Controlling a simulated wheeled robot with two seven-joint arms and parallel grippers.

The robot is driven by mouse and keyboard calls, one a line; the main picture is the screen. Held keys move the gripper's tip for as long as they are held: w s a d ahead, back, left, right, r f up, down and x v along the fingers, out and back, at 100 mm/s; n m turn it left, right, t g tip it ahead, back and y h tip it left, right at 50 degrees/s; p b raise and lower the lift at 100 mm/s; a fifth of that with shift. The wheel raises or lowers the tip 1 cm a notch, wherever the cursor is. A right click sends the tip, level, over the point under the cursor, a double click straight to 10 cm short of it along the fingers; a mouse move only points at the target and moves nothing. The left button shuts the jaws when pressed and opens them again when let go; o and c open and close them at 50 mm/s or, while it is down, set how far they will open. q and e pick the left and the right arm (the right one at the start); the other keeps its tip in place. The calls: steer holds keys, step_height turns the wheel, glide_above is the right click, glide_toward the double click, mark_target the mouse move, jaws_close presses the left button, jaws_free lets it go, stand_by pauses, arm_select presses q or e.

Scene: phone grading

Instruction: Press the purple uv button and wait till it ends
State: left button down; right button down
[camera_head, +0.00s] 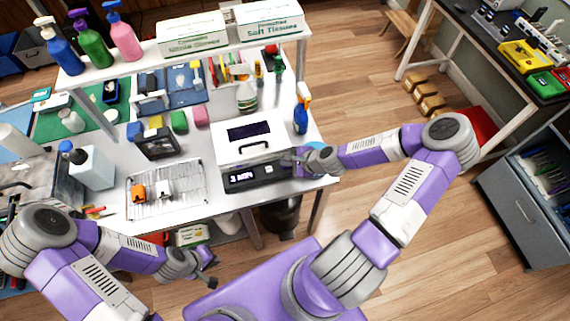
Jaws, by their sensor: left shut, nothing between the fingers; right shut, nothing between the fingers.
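A white box-shaped device (230,153) with a dark window and a handle on top stands at the right front of the white table. Its black front panel (243,179) shows a lit display that seems to read "3 MIN". My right gripper (288,161) is shut at the right end of this panel, very close to it; I cannot tell if it touches. No purple button is visible; the gripper may hide it. My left gripper (208,280) is shut and empty, low in front of the table edge.
A wire rack (165,204) with an orange and a white item lies left of the device.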

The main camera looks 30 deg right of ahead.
steer(key=shift+f, duration=0.3)
stand_by(0.5)
steer(key=shift+r+p, duration=0.75)
steer(key=shift+r, duration=0.15)
step_height(320, 180, up, 5)
steer(key=p, duration=0.5)
steer(key=shift+r, duration=0.1)
stand_by(0.5)
